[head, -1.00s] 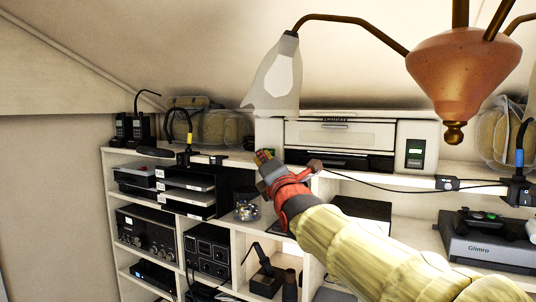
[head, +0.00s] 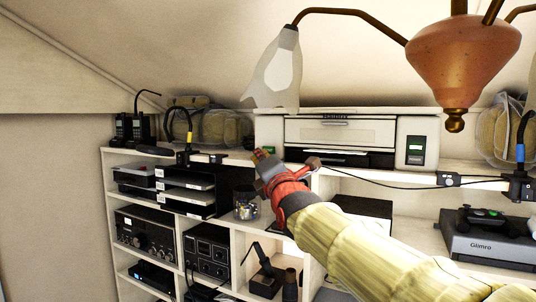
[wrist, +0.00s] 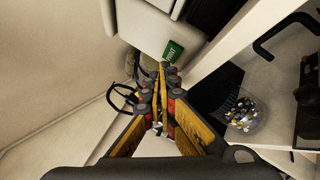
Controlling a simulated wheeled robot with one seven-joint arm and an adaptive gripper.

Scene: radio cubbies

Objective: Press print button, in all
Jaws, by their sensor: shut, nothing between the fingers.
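The white printer (head: 343,132) stands on the top shelf, with a dark paper slot in its front. A green print button (wrist: 173,51) shows on the white printer face in the wrist view; in the head view a bit of green (head: 271,149) shows at the printer's left end, partly behind my fingers. My gripper (head: 259,156) is shut and empty, its tips in front of the printer's lower left end. In the wrist view the closed fingertips (wrist: 161,72) lie just below and left of the green button. I cannot tell whether they touch.
A green-marked panel (head: 415,150) is at the printer's right end. A glass jar (head: 246,203) and black paper trays (head: 187,188) stand lower left. A hanging lamp (head: 463,60) is above my arm. Handheld radios (head: 132,128) are at the far left.

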